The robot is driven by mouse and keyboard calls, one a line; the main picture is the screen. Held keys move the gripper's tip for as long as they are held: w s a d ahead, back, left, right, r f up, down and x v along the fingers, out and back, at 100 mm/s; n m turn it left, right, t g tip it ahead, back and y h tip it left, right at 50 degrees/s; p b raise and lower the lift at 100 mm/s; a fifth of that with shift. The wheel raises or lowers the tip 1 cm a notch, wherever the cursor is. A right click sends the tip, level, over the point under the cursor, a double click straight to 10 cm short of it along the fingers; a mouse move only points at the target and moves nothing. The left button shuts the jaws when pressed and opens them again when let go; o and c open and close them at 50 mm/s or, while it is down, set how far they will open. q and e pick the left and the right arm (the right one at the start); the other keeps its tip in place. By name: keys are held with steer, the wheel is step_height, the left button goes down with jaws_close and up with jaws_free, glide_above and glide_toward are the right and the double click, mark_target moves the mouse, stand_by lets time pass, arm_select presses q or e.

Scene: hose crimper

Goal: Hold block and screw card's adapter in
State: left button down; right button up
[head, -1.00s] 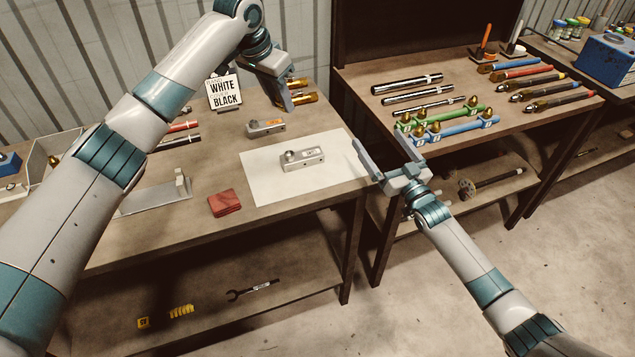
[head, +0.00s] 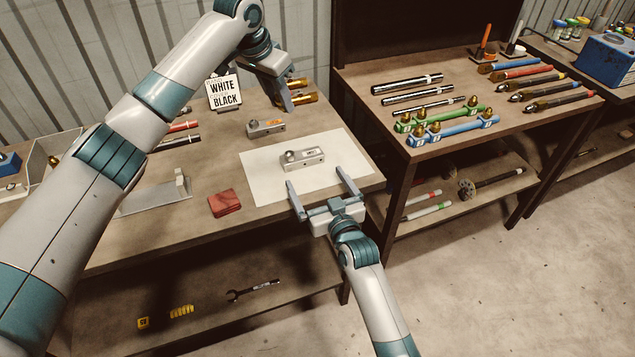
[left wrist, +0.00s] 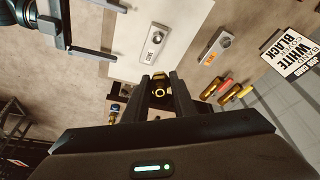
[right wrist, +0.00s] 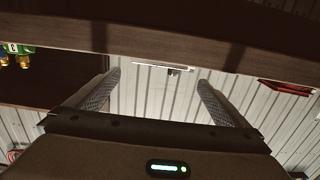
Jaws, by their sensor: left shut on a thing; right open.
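The grey metal block (head: 302,159) with a round boss on top lies on the white mat (head: 264,178); it shows in the left wrist view (left wrist: 155,42) too. My left gripper (head: 287,103) is over the back of the bench, behind the mat. It is shut on a small brass fitting (left wrist: 158,86), seen nearly end-on with a dark centre. My right gripper (head: 315,178) is open and empty at the mat's front edge, its fingers pointing toward the block. The right wrist view is upside down and shows the block (right wrist: 174,71) small between the fingers. The job card (head: 224,92) reads white band, black cover.
A second metal block (head: 265,127) lies behind the mat. A red cloth (head: 224,203) lies left of it. Brass cylinders (head: 304,98) lie by my left gripper. The right bench holds hoses and a blue rack (head: 455,130) with brass fittings. A wrench (head: 252,290) is on the shelf below.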

mark_target(304, 159)
steer(key=shift+w, duration=0.15)
steer(key=shift+x, duration=5.9)
steer(key=c, duration=1.1)
arm_select(q)
steer(key=shift+w+f, duration=0.1)
